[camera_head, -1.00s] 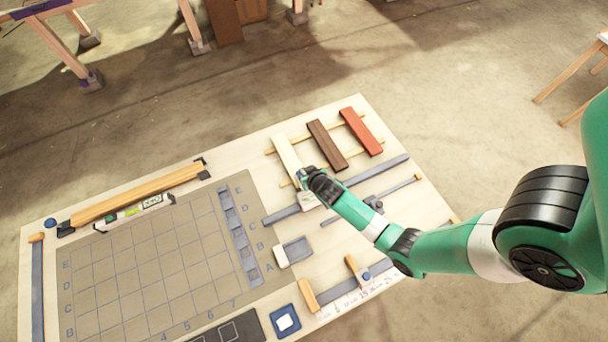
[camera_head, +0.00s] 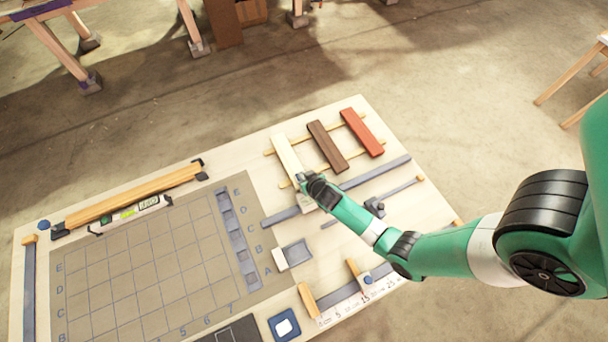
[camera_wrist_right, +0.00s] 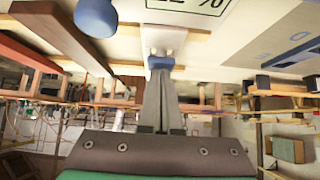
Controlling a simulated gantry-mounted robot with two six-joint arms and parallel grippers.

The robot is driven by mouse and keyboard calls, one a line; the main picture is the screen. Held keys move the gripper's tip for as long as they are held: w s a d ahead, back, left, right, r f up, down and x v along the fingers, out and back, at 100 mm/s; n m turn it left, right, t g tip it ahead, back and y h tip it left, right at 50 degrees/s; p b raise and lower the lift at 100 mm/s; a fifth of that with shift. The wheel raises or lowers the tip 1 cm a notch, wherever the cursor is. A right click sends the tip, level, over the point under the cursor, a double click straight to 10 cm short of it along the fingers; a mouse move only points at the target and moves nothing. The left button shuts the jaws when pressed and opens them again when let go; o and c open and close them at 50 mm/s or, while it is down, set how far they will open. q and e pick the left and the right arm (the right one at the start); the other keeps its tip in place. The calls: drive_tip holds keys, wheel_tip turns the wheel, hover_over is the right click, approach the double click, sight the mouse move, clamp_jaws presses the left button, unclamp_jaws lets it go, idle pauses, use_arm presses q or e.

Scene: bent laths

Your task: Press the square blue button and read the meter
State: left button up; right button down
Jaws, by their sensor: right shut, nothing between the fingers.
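The white meter (camera_wrist_right: 190,10) shows at the top of the right wrist view. Its display is cut off by the frame edge; a 2 and a % sign show, and the digit before them is only partly visible. A small blue piece, seemingly the square blue button (camera_wrist_right: 160,62), is at my right fingertips (camera_wrist_right: 160,72), which appear to touch it. A rounded blue knob (camera_wrist_right: 95,17) is beside it on the left. In the head view my right gripper (camera_head: 303,180), shut and empty, is over the meter (camera_head: 307,204) and hides most of it. My left gripper is out of view.
Cream (camera_head: 287,158), dark brown (camera_head: 327,146) and red (camera_head: 361,132) laths lie across thin sticks behind the gripper. A clamp (camera_head: 375,206), a ruled strip (camera_head: 345,307) and a blue square with white centre (camera_head: 284,325) are near. The gridded mat (camera_head: 150,265) lies left, mostly clear.

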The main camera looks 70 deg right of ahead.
drive_tip(key=shift+s+a+f, duration=0.15)
drive_tip(key=shift+s+f, duration=0.25)
drive_tip(key=shift+f, duration=0.15)
drive_tip(key=r+p, duration=0.5)
drive_tip(key=r, duration=0.1)
drive_tip(key=shift+w, duration=0.2)
drive_tip(key=v, duration=0.9)
drive_tip(key=shift+p, duration=0.4)
drive_tip(key=shift+a, duration=0.1)
